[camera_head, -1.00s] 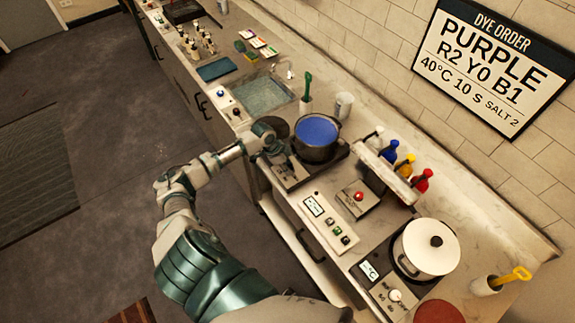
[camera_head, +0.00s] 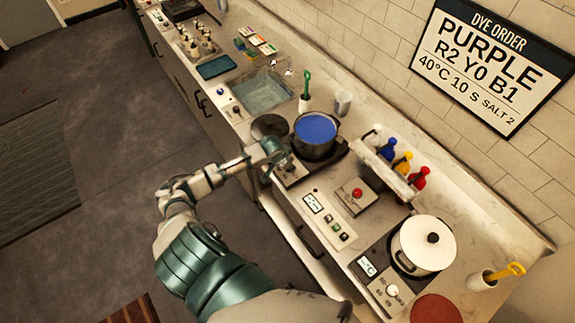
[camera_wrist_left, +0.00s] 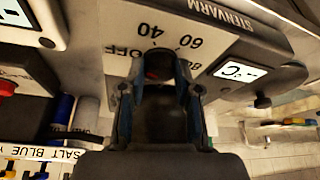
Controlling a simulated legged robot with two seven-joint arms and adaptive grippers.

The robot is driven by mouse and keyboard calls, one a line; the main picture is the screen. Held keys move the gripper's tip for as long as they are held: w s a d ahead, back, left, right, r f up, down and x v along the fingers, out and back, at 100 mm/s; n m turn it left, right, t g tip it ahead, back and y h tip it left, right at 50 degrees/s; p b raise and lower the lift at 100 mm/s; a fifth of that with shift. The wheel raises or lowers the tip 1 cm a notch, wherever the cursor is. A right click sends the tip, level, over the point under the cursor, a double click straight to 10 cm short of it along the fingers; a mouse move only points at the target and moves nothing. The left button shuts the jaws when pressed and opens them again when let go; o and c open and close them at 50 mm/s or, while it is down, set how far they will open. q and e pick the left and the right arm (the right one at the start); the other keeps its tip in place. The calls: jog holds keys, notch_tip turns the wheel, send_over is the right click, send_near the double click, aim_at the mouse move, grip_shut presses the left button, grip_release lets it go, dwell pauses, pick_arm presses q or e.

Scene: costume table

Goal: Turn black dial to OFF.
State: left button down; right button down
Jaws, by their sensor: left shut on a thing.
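The black dial (camera_wrist_left: 158,68) sits on the pale front panel (camera_wrist_left: 105,40) of a stirring hotplate, among the upside-down marks OFF, 40, 60 and 80. My left gripper (camera_wrist_left: 157,75) is shut on the dial, with one finger on each side of it. The dial's pointer is hidden or too dark to read. In the head view my left gripper (camera_head: 285,160) is at the front of the hotplate (camera_head: 294,174) under the dark pot with blue liquid (camera_head: 315,136), and hides the dial. My right gripper is not in view.
A lidded white pot (camera_head: 428,246) stands on another heater with a white knob (camera_head: 392,291). A red-button box (camera_head: 357,196), a switch panel (camera_head: 328,217) and a bottle rack (camera_head: 384,170) are to the right.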

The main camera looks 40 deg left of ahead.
pick_arm(q)
jog(key=shift+w+r+n, duration=0.1)
jog(key=shift+n, duration=0.5)
jog(key=shift+y, duration=0.3)
jog(key=shift+a, duration=0.1)
jog(key=c, duration=0.9)
grip_release()
jog(key=shift+o, duration=0.4)
jog(key=v, duration=1.1)
jog(key=shift+r, duration=0.25)
